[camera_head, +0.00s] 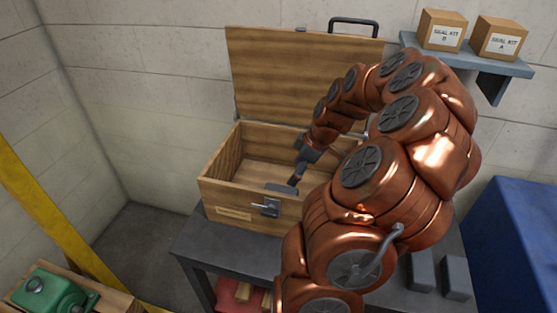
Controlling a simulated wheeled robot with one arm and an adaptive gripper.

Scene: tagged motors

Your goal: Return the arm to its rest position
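My copper-coloured arm rises from the bottom of the head view, bends at the upper right and reaches down to the left. My gripper (292,184), dark grey, hangs at the front part of an open wooden chest (221,177), over its opening near the front wall. I see nothing clearly held in it. Its fingers are small and seen at an angle, so I cannot tell whether they are open or shut. The chest's lid (290,75) stands upright at the back. The right part of the chest is hidden behind my arm.
The chest stands on a dark grey table (230,245). A shelf (490,62) with two seal kit boxes (443,31) (499,39) is close behind my arm. A blue cabinet (515,240) stands right. A green motor (52,296) lies on wood at lower left, near a yellow post (50,213).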

